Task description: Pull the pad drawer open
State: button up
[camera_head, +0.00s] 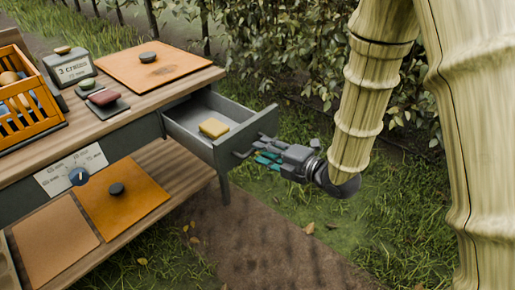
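The pad drawer (184,137) is a grey metal drawer under the right end of the wooden bench top. It stands pulled well out, and a yellow pad (214,128) lies inside it. Its handle (243,154) is on the front panel, facing right. My gripper (261,158) is at the handle, coming from the right, with its teal fingers pointing left at it. The fingertips are very close to the handle or touching it. The fingers are small in view, and I cannot tell whether they close around the handle.
The bench (120,113) carries an orange crate (32,103), a grey box with a dial (70,70), small pads and an orange board (125,70). A lower shelf (165,157) holds boards. Open ground lies below the gripper; a hedge stands behind.

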jog(key=v, duration=0.8)
jog(key=shift+s+d, duration=0.1)
jog(key=s+d+f+m+g+h, duration=0.1)
jog(key=s+d+f+m+h, duration=0.15)
jog(key=f+m, duration=0.4)
jog(key=s+d+f+m+g+h, duration=0.1)
jog(key=s+d+f+m+h, duration=0.2)
jog(key=f, duration=0.7)
jog(key=s+d+f+m+g+h, duration=0.1)
jog(key=d+f+m+h, duration=0.1)
jog(key=f+m, duration=0.55)
jog(key=s+d+f+m+g+h, duration=0.1)
jog(key=s+d+f+m+g, duration=0.1)
jog(key=s+f+m, duration=0.35)
jog(key=s+d+f+m+g+h, duration=0.25)
jog(key=s+f, duration=0.35)
jog(key=s, duration=0.3)
jog(key=s+d+f+m+g+h, duration=0.1)
jog(key=s+d+f+m+g, duration=0.15)
jog(key=s+f, duration=0.45)
notch_tip(320, 180, up, 25)
jog(key=p, duration=2.4)
jog(key=shift+s+a+m, duration=0.2)
jog(key=shift+s+m, duration=0.15)
jog(key=shift+s, duration=0.1)
